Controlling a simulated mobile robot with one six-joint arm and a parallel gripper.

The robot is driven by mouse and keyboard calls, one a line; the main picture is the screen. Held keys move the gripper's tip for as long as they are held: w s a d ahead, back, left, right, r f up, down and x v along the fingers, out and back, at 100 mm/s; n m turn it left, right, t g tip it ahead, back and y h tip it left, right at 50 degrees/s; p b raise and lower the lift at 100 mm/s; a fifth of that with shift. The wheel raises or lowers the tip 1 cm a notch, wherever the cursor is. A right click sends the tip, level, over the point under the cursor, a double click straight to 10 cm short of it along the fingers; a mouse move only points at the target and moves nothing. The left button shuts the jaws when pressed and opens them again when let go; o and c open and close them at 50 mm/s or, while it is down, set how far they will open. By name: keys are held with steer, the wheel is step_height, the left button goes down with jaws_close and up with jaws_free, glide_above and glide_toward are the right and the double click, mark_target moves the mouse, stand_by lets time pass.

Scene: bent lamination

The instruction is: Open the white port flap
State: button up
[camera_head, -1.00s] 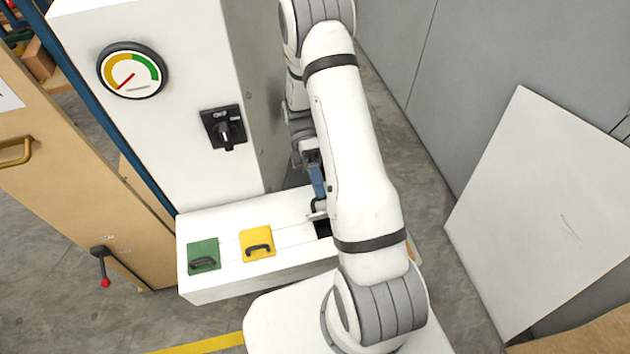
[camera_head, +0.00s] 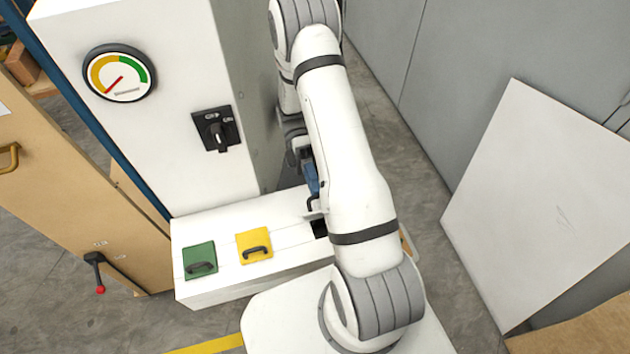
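The white port flap (camera_head: 313,215) is on top of the low white box (camera_head: 225,287), at its right end. Only a small edge of it shows beside my arm. It looks tilted up, with a dark opening (camera_head: 320,229) just below it. A dark handle (camera_head: 311,203) shows at the flap. My gripper (camera_head: 312,190), with blue parts, points down at this handle. My own forearm hides most of the gripper and the flap, so I cannot see whether the fingers are closed on the handle.
A green flap (camera_head: 199,259) and a yellow flap (camera_head: 254,245), both with dark handles, lie shut on the box. A white cabinet (camera_head: 165,150) with a gauge (camera_head: 119,73) and a rotary switch (camera_head: 217,129) stands behind. A white panel (camera_head: 540,200) leans at right.

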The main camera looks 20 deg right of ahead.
steer(key=shift+o, duration=1.1)
steer(key=shift+r, duration=0.15)
step_height(320, 180, up, 10)
steer(key=b, duration=0.1)
steer(key=shift+b, duration=0.35)
